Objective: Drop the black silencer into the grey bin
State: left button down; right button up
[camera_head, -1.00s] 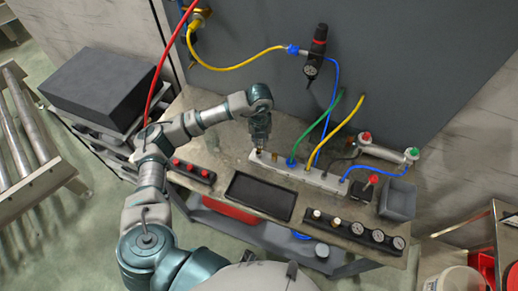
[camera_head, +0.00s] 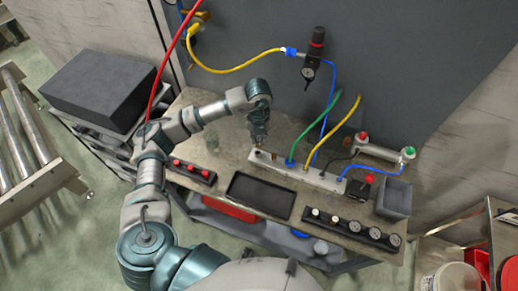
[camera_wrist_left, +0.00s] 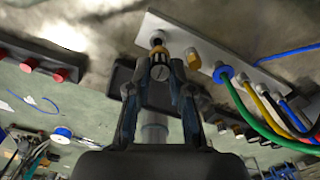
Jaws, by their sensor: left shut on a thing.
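My left gripper (camera_head: 259,146) points down at the left end of the pale manifold bar (camera_head: 325,182). In the left wrist view the gripper (camera_wrist_left: 160,72) is shut on a small dark fitting (camera_wrist_left: 158,75), taken as the black silencer; the fingers partly hide it. It lies in line with a dark round port at the end of the manifold (camera_wrist_left: 205,48); I cannot tell whether they touch. The open grey bin (camera_head: 392,211) stands at the right end of the bench. My right gripper is not in view.
A brass fitting (camera_wrist_left: 193,58) and green, yellow and blue hoses rise from the manifold beside the gripper. A black tray (camera_head: 262,197), a red-knobbed strip (camera_head: 193,172) and a gauge strip (camera_head: 354,229) lie in front. A red-topped block (camera_head: 362,188) stands left of the bin.

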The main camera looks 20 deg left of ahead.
aim_at(393, 199)
jog(key=l+z, duration=0.2)
jog(key=z, duration=0.15)
jog(key=l+z, duration=0.2)
jog(key=z, duration=0.15)
jog(key=l+z, duration=0.35)
jog(key=k+j, duration=0.05)
jog(key=j, duration=0.05)
